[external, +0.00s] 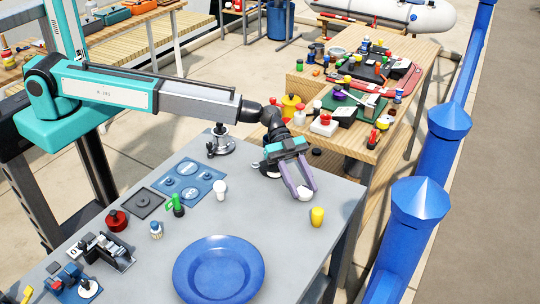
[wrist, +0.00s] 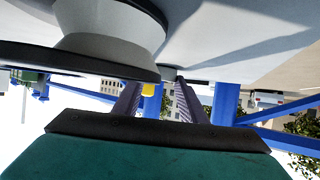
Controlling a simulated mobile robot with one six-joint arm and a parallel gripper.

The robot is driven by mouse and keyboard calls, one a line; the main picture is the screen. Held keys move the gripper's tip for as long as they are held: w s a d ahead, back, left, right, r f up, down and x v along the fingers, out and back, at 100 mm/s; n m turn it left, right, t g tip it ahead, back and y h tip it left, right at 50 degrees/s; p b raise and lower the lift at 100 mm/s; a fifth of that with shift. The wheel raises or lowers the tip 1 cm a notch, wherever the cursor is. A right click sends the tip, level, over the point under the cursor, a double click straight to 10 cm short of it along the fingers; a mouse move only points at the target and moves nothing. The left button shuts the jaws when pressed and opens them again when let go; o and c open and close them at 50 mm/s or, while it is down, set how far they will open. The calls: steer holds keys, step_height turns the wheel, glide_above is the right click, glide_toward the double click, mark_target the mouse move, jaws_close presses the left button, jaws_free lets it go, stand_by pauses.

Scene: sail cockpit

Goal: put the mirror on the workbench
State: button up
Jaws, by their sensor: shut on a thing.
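My gripper (external: 304,191) is low over the right side of the grey table (external: 336,203), its two purple fingers pointing down and shut on a small white rounded thing (external: 306,195). This may be the mirror, but it is too small to be sure. In the wrist view the fingers of my gripper (wrist: 178,84) point away toward a small grey piece with a dark rim (wrist: 168,73). I cannot tell whether the held thing touches the table. No other thing is clearly the mirror.
A blue plate (external: 219,270), a yellow piece (external: 317,217) and a white knob (external: 220,190) stand on the grey table. A large black-and-white round thing (wrist: 105,45) is close beside my gripper. A cluttered wooden bench (external: 355,145) is behind; blue posts (external: 417,205) line the right.

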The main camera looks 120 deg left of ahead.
steer(key=shift+f, duration=0.15)
steer(key=o, duration=1.1)
steer(key=shift+c, duration=0.2)
steer(key=shift+s+r, duration=0.1)
steer(key=shift+r, duration=0.1)
steer(key=b+v, duration=0.4)
steer(key=v, duration=0.7)
steer(key=shift+s+a+r, duration=0.15)
steer(key=shift+s+a, duration=0.05)
steer(key=shift+s, duration=0.1)
